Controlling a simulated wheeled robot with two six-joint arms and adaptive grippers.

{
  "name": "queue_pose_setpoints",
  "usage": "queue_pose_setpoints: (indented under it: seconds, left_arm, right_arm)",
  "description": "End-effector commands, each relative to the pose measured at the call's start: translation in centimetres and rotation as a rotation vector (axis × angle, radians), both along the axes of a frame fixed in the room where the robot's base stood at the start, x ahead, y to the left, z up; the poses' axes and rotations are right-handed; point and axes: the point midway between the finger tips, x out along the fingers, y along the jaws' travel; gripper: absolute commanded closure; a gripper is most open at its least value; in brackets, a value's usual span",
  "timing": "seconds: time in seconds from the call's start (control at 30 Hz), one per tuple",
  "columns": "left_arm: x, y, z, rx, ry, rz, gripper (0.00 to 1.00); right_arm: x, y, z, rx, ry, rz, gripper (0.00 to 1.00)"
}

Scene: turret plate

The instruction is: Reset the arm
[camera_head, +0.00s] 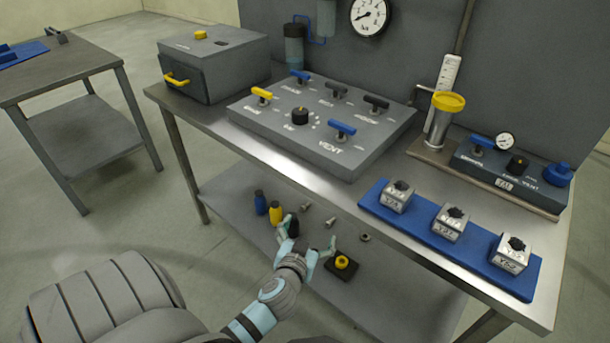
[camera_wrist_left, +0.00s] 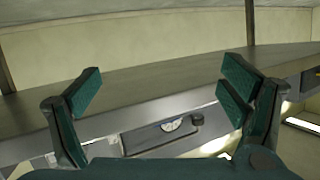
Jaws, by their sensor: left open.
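My left gripper (camera_head: 306,238) is open and empty in the head view. It is in front of the workbench (camera_head: 245,138), below the near edge of the top in the picture, and overlaps the lower shelf. In the left wrist view the two green-padded fingers of the gripper (camera_wrist_left: 160,93) are spread wide with nothing between them. A grey metal edge (camera_wrist_left: 150,75) runs across behind them. My right gripper is not in view.
A valve panel (camera_head: 345,160), a grey box (camera_head: 215,65) and a blue tray (camera_head: 418,237) with three metal blocks stand on the bench. Small bottles (camera_head: 260,203) and loose parts lie on the lower shelf. A side table (camera_head: 60,75) stands at left.

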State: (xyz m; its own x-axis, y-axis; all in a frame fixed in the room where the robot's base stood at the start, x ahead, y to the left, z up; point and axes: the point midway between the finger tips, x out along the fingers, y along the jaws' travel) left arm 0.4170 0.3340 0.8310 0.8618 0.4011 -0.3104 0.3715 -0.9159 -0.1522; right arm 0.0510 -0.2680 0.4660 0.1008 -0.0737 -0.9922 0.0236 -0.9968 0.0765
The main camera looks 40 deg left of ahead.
Motion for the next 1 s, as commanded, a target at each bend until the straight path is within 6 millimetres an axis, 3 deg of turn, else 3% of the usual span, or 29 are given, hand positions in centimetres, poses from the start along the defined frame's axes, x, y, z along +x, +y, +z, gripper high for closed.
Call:
queue_pose_setpoints:
  seconds: [0.2,0.83,0.87,0.93,1.0]
  left_arm:
    - [-0.3,-0.3,-2.4,-0.004,0.049,-0.015,0.09]
    - [-0.2,-0.7,-2.5,0.058,0.077,-0.062,0.09]
    - [-0.4,-1.0,-3.8,0.073,0.115,-0.090,0.09]
    - [-1.6,-1.5,-8.2,0.084,0.225,-0.150,0.09]
    - [-4.2,-2.2,-14.2,0.070,0.367,-0.211,0.09]
  right_arm:
    - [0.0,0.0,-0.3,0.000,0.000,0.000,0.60]
    - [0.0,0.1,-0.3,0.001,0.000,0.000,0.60]
    - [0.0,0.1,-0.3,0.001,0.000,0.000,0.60]
    - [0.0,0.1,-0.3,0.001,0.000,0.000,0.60]
    - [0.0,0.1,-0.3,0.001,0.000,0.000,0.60]
